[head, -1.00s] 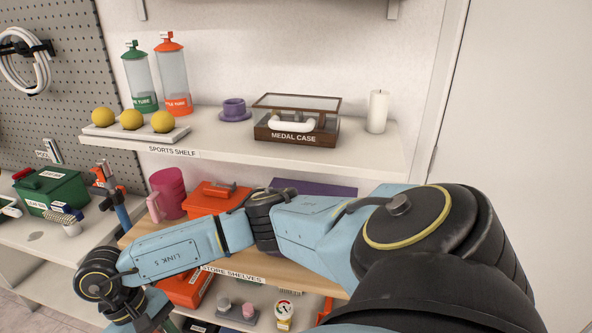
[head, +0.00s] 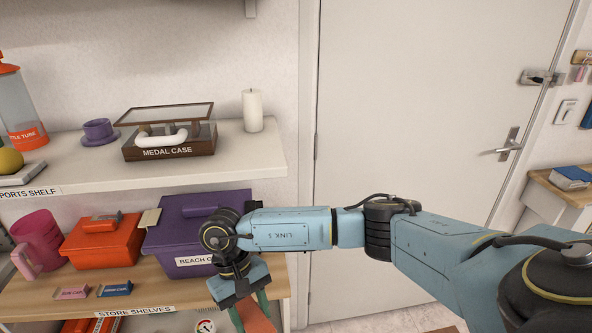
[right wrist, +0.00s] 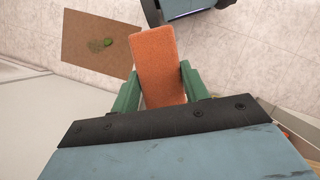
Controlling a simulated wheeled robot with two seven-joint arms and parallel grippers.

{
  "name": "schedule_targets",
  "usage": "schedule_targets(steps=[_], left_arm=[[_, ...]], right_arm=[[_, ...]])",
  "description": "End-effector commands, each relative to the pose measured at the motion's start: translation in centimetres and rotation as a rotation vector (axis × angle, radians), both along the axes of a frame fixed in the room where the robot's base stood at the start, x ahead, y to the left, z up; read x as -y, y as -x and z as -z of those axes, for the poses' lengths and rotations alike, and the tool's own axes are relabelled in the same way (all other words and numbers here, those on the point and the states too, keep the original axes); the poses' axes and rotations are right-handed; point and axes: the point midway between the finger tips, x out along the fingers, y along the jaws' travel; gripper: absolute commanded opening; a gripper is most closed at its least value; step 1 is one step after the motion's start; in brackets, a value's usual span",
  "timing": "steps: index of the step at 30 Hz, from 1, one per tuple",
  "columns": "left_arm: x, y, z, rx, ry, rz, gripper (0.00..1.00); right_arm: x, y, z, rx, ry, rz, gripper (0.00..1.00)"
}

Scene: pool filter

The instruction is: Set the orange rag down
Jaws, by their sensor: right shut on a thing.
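The orange rag (right wrist: 158,62) is a flat rectangular slab between the fingers of my right gripper (right wrist: 157,88) in the right wrist view. The gripper is shut on it and holds it over the floor. In the head view, my right gripper (head: 250,306) hangs down in front of the store shelves, and part of the rag (head: 258,320) shows at the bottom edge. My left gripper is not in view.
The store shelf (head: 150,298) holds a purple beach box (head: 180,232), an orange box (head: 98,250) and a pink jug (head: 38,240). The sports shelf (head: 245,158) is above. A brown mat (right wrist: 90,48) with a green mark lies on the floor. A door (head: 400,110) is to the right.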

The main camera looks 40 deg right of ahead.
Motion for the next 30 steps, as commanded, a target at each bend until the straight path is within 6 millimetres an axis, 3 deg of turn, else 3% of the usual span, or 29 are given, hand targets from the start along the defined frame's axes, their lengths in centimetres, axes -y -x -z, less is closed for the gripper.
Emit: schedule_targets(steps=[15, 30], left_arm=[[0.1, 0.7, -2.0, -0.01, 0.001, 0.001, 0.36], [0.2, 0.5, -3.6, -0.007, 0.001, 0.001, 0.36]], right_arm=[[3.5, -1.8, -11.8, 0.003, -0.004, 1.084, 0.27], [7.1, -1.5, -22.6, 0.009, -0.009, 2.15, 0.27]])
